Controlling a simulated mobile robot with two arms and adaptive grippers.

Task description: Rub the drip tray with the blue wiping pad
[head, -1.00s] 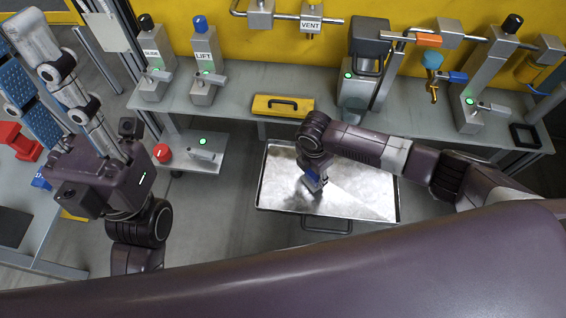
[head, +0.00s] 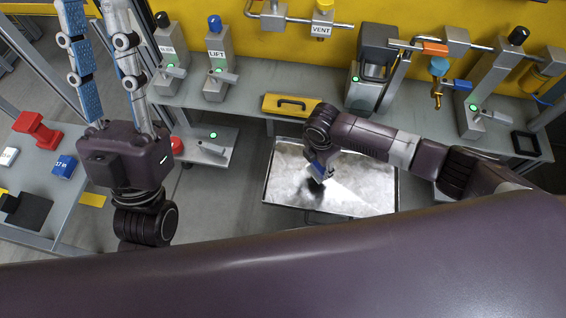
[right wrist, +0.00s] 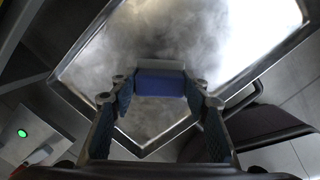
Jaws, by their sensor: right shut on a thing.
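The drip tray (head: 365,185) is a shallow metal tray with a raised rim, below the front of the bench in the head view. It fills much of the right wrist view (right wrist: 215,45), with cloudy grey smears and a bright patch.
A side table (head: 50,190) at left holds red and blue blocks. A low shelf (head: 205,150) stands left of the tray.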

